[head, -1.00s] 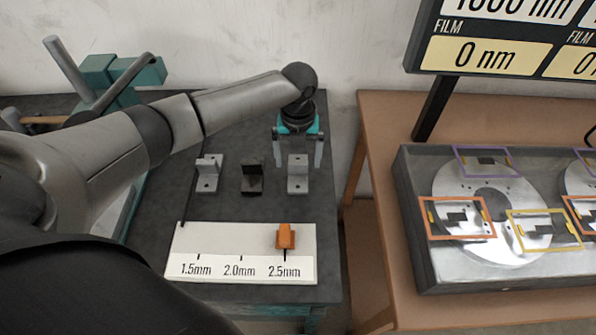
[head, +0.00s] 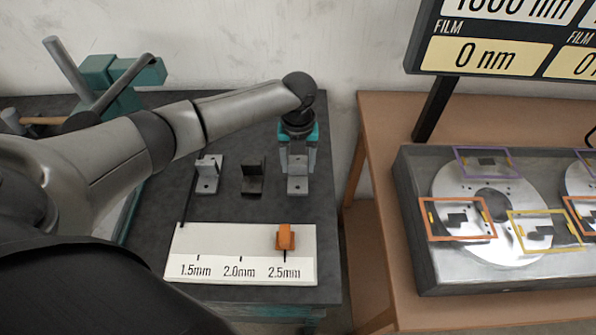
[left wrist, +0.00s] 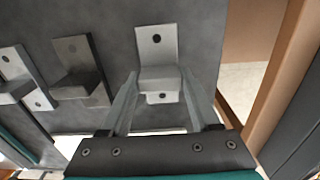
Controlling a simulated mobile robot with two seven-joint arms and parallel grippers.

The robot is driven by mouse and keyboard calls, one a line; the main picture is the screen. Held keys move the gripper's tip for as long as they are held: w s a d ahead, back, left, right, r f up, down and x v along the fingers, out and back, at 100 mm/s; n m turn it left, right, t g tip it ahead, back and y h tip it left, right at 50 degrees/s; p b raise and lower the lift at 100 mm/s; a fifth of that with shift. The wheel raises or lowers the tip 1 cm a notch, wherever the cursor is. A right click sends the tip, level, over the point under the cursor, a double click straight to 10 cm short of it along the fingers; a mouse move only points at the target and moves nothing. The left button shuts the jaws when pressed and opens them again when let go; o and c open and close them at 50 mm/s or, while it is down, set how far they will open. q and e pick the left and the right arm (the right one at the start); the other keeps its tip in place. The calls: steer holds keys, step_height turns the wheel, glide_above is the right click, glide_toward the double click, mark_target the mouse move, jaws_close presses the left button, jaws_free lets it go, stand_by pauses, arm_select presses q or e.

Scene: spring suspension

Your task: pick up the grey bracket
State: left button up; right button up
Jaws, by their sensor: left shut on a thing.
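A light grey L-shaped bracket (head: 297,186) stands at the right end of a row on the dark table. It has a hole in each plate and also shows in the left wrist view (left wrist: 157,42). My left gripper (head: 298,165) comes down over this bracket from behind. Its two fingers are shut on the bracket's sides, and the bracket appears still on the table. The fingers partly hide its upright plate in the head view. Another light grey bracket (head: 208,178) stands at the left end of the row. My right gripper is not in view.
A dark bracket (head: 252,180) stands close left of the held one. An orange block (head: 285,237) sits at the 2.5mm mark of a white labelled board (head: 215,240) in front. The table's right edge is near. A tray with discs (head: 420,275) is on the brown table.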

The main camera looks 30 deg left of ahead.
arm_select(q)
jaws_close()
steer(key=shift+r, duration=0.1)
